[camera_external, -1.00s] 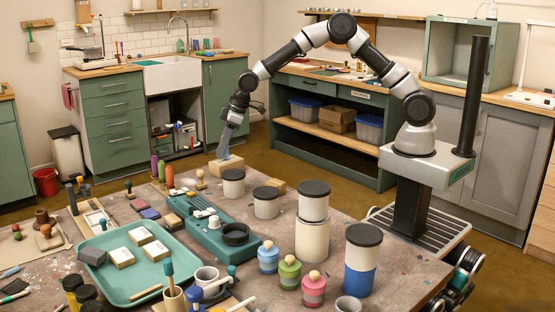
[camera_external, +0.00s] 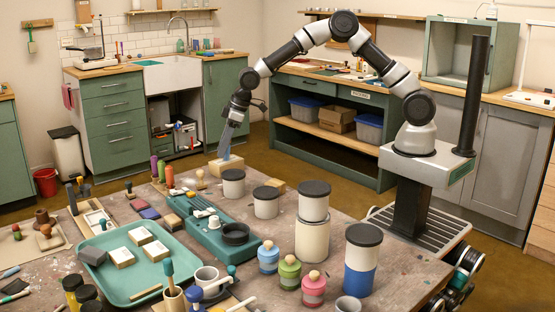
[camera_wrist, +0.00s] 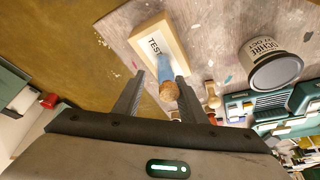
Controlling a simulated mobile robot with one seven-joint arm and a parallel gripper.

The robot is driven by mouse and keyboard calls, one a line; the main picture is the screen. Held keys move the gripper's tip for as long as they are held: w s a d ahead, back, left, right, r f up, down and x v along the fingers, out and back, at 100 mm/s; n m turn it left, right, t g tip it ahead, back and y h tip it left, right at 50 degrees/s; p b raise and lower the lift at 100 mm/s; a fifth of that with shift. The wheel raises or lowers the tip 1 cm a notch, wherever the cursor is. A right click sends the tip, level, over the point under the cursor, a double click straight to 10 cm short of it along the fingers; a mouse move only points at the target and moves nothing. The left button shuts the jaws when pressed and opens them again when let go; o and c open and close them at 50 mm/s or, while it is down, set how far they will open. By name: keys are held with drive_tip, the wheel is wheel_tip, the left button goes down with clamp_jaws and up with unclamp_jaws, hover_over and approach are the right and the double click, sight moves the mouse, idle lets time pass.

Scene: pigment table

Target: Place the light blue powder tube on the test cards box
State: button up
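The light blue powder tube (camera_external: 226,151) stands on the test cards box (camera_external: 226,168) at the far edge of the table. In the wrist view, the tube (camera_wrist: 164,68) has its cork end toward me, and its far end meets the box (camera_wrist: 172,37), whose label reads "TEST". My gripper (camera_external: 229,143) is just above the box with its fingers around the tube's upper part. In the wrist view, my gripper (camera_wrist: 160,76) is open, with a gap between the tube and the left finger and a smaller one at the right.
A small wooden stamp (camera_external: 200,180) is at the box's left. The table edge and floor lie just beyond the box.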

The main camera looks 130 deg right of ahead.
drive_tip(key=p+v, duration=0.1)
drive_tip(key=v, duration=0.9)
drive_tip(key=shift+s+a+r+p, duration=0.15)
drive_tip(key=shift+a+r+p, duration=0.05)
drive_tip(key=shift+r+p, duration=0.15)
